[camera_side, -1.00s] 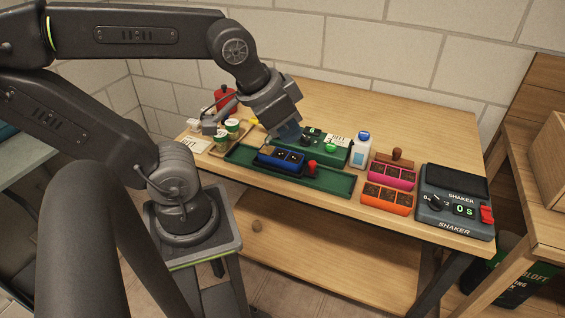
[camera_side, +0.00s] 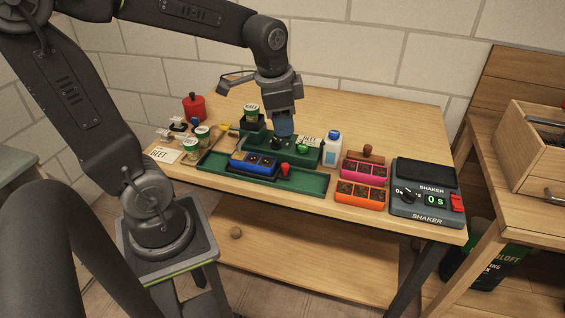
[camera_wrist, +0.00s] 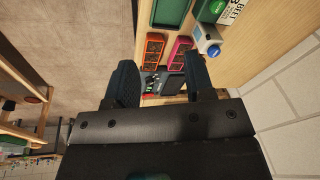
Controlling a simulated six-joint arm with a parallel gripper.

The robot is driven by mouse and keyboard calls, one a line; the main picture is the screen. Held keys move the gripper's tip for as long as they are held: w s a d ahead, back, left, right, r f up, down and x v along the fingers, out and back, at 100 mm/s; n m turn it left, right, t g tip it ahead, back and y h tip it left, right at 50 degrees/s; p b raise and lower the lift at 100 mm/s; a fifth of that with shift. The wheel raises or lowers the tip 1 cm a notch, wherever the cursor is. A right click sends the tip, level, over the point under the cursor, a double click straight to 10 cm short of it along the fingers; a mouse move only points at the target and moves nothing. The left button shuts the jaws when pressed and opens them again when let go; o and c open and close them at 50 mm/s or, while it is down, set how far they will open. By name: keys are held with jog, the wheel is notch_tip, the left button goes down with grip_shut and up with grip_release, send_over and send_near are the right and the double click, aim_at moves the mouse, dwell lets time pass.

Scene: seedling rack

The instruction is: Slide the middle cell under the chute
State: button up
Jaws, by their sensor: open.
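A blue seedling tray (camera_side: 254,163) with dark soil in its cells sits in a long green channel (camera_side: 310,185), left of a red knob (camera_side: 285,171). Behind it stands the green seeder (camera_side: 308,155), with a KALE cup (camera_side: 251,111) on top at its left. The chute and which cell lies under it cannot be made out. My gripper (camera_side: 284,130) points down over the seeder, apart from the blue tray. In the wrist view its fingers (camera_wrist: 161,82) are apart, with nothing held between them.
A white bottle (camera_side: 333,147), a pink tray (camera_side: 364,171), an orange tray (camera_side: 360,192) and the shaker (camera_side: 427,200) reading 0 s stand to the right. The back right of the table is clear.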

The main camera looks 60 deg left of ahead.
aim_at(284, 164)
jog(key=w+a+f+m+g, duration=0.2)
jog(key=w+a+f+m, duration=0.15)
jog(key=a+f, duration=0.2)
jog(key=shift+n, duration=0.35)
jog(key=f, duration=0.8)
jog(key=a+f, duration=0.1)
jog(key=f, duration=0.4)
jog(key=shift+w, duration=0.35)
jog(key=shift+c, duration=0.4)
grip_shut()
jog(key=shift+a+r, duration=0.1)
